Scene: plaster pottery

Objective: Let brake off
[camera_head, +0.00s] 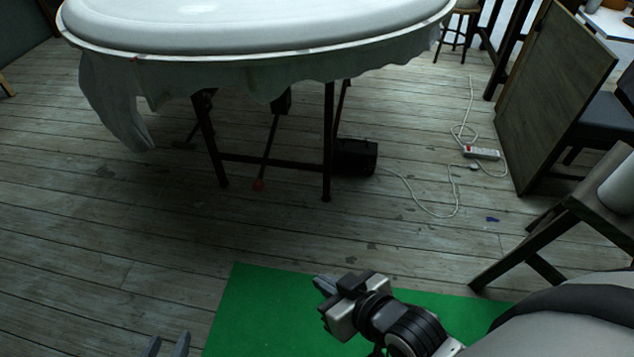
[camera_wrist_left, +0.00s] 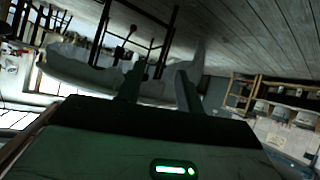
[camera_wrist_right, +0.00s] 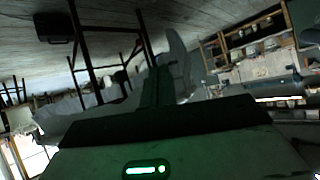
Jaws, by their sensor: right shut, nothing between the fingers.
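A dark lever with a red knob (camera_head: 258,184) hangs under the round white-topped table (camera_head: 250,56), between its dark legs, with the knob low near the floor. I take it for the brake. The lever (camera_wrist_left: 127,42) also shows, upside down, in the left wrist view. My left gripper (camera_head: 166,345) is at the bottom edge of the head view, its two fingers apart and empty. My right gripper (camera_head: 321,287) is shut and empty above the green mat (camera_head: 245,310). Both grippers are well short of the lever and touch nothing.
A black box (camera_head: 357,157) sits by the right table leg, with a white cable running to a power strip (camera_head: 482,153). Pale cloth (camera_head: 115,105) hangs from the table's left side. A wooden board (camera_head: 555,95) and chair stand at right. Floor before the table is clear.

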